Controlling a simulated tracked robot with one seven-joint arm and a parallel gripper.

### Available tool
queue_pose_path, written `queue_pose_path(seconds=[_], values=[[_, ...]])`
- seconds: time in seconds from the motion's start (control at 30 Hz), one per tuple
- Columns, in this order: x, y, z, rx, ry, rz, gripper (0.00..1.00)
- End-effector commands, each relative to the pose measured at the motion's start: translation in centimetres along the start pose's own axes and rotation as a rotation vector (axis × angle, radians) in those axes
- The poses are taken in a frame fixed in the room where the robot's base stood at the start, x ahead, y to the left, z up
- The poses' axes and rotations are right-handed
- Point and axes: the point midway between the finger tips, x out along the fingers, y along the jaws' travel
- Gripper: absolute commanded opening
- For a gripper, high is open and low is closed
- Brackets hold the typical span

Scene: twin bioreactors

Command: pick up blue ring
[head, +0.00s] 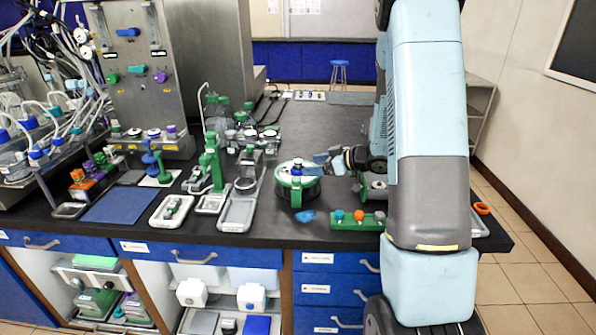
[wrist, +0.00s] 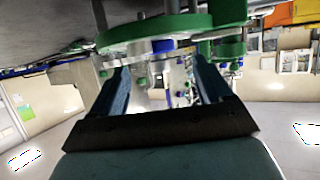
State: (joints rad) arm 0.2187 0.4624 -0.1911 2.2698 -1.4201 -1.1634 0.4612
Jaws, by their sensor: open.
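A small blue piece (head: 297,167), probably the blue ring, sits on top of a round vessel with a green rim (head: 283,178). In the wrist view, a blue band (wrist: 162,45) shows beside a metal cylinder, beyond and between my fingertips. It is too small to tell its exact shape. My gripper (head: 322,159) is open, with its blue fingers just right of the vessel top, pointing left. The wrist view shows the two fingers (wrist: 161,68) spread, with nothing clearly held. A green disc (wrist: 165,28) lies across the top of that view.
A flat blue piece (head: 305,216) lies in front of the vessel. A green rack (head: 345,222) with coloured knobs stands at the front edge, with an orange ring (head: 481,208) farther right. Green clamp stands (head: 213,165) crowd the left. The dark bench (head: 330,120) behind is mostly clear.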

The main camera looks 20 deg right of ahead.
Motion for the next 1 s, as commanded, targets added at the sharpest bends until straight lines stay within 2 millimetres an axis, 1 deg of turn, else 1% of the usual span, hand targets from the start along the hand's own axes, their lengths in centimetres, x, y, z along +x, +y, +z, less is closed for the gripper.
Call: queue_pose_path(seconds=[0.17,0.4,0.47,0.57,0.73,1.0], values=[[1.1,0.0,0.1,0.0,-0.001,-0.002,0.79],[4.3,0.2,0.3,0.0,-0.002,-0.003,0.79],[4.9,0.2,0.3,0.001,-0.001,-0.002,0.79],[5.3,0.2,0.4,0.001,-0.003,-0.001,0.79],[5.3,0.2,0.5,0.002,-0.004,-0.001,0.79],[5.2,0.2,0.6,0.003,-0.007,0.0,0.52]])
